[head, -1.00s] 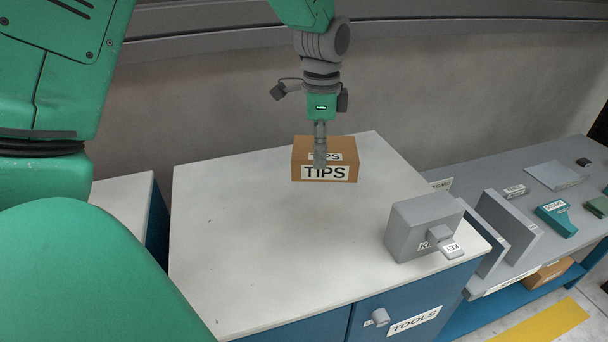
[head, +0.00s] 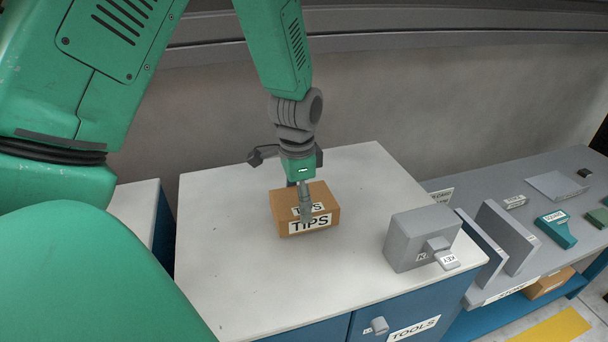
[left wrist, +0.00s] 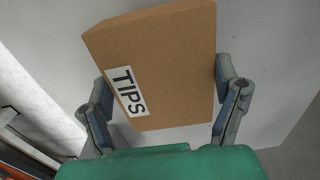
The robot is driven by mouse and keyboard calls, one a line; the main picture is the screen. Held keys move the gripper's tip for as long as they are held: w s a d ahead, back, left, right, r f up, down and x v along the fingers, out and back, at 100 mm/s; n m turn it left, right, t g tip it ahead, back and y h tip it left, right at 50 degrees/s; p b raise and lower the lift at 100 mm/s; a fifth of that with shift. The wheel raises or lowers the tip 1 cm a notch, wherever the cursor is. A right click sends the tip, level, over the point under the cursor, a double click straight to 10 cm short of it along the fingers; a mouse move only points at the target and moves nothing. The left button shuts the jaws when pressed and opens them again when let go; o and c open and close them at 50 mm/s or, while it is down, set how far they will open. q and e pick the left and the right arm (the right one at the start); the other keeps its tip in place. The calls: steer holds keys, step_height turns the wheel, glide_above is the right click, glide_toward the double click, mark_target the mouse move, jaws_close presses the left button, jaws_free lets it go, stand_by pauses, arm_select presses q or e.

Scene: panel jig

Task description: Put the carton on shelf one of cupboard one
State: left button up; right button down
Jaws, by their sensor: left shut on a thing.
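The carton (head: 322,203) is a brown box with TIPS labels. It is over the white top of a blue cupboard; whether it touches the top, I cannot tell. My left gripper (head: 304,206) comes down on it from above and is shut on it. In the left wrist view the two fingers of my left gripper (left wrist: 166,112) grip opposite sides of the carton (left wrist: 165,60). The cupboard (head: 400,308) under it has a closed blue door with a TOOLS label and a grey knob. No open shelf of it shows. My right gripper is not in view.
A grey key box (head: 408,240) with a KEY tag stands at the top's right front corner. To the right, a grey bench (head: 500,185) holds upright grey panels (head: 506,238) and a teal tool (head: 556,230). The top's left part is clear.

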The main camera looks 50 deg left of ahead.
arm_select(q)
steer(key=shift+s+a+f+b, duration=0.1)
steer(key=shift+a+f+b, duration=0.05)
steer(key=shift+f, duration=0.4)
steer(key=shift+a+f+b, duration=0.15)
steer(key=shift+f, duration=0.35)
steer(key=shift+a+f, duration=0.15)
steer(key=shift+f, duration=0.1)
steer(key=shift+c, duration=0.4)
steer(key=shift+r, duration=0.1)
steer(key=o, duration=1.2)
steer(key=shift+d, duration=0.25)
steer(key=o, duration=0.3)
steer(key=shift+w+d, duration=0.15)
steer(key=shift+w, duration=0.05)
steer(key=shift+o, duration=0.2)
steer(key=shift+d+r, duration=0.15)
